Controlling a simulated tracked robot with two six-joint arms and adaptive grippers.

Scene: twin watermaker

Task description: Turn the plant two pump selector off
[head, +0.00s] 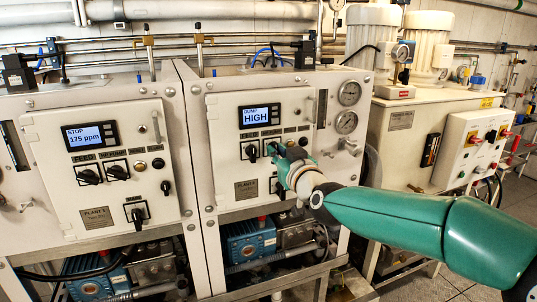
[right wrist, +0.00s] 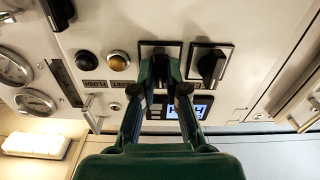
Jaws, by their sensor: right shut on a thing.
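The plant two panel (head: 228,168) is the right one of two pale panels in the head view. Its lit display (head: 260,116) reads HIGH, with a smaller word above it. The pump selector (right wrist: 160,47) is mostly hidden behind my fingers; only its dark square plate shows in the right wrist view. My right gripper (head: 277,160) is shut on it, and its fingers (right wrist: 160,72) meet over the plate. The selector's pointer direction cannot be seen. The black feed selector (head: 251,152) stands beside it, free of the gripper; it also shows in the right wrist view (right wrist: 210,65). My left gripper is not in view.
A lower black selector (head: 279,188) sits just below my gripper. Two buttons, one black (right wrist: 88,60) and one amber (right wrist: 119,61), are close beside the fingers. Gauges (head: 349,93) are at the panel's right. The plant one panel (head: 60,160) stands left.

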